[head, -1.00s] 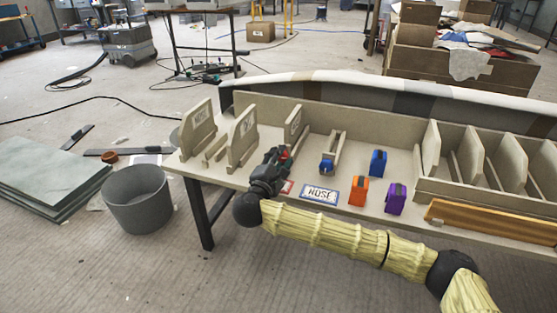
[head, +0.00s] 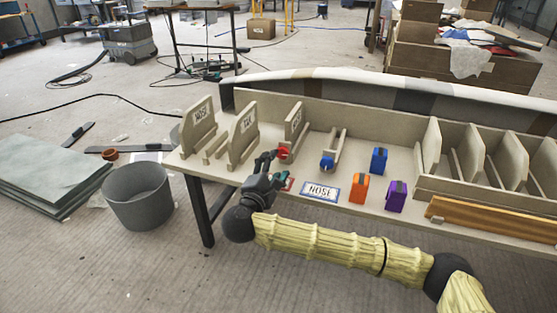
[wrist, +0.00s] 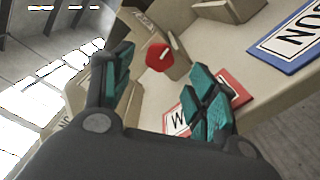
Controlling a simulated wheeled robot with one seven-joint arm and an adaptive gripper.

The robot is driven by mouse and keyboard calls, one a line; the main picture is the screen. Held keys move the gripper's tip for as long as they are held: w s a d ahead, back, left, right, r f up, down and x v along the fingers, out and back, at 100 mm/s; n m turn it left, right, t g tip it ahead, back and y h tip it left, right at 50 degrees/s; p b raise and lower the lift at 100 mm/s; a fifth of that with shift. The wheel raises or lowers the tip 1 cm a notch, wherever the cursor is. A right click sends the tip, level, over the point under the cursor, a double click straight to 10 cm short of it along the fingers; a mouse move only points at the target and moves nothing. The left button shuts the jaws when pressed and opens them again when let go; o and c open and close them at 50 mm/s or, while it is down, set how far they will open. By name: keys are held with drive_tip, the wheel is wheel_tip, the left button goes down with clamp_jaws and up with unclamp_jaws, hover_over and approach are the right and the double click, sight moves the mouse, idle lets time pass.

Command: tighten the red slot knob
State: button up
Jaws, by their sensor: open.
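The red slot knob (head: 283,153) sits at the front end of a slot between upright beige boards, on the near part of the table. In the wrist view the round red knob (wrist: 158,56) shows a pale mark on its face and lies beyond and between my fingers. My gripper (head: 272,168) is open and empty, just in front of the knob at the table's front edge. Its teal-padded fingers are spread in the wrist view (wrist: 162,85), apart from the knob. A red-framed card (wrist: 230,97) lies partly hidden under the right finger.
A blue knob (head: 327,163) fronts the neighbouring slot. Upright boards (head: 243,135) rise at left. A grey bin (head: 138,195) is on the floor.

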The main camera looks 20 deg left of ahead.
drive_tip(key=s, duration=0.6)
drive_tip(key=shift+s, duration=0.2)
drive_tip(key=shift+a, duration=0.15)
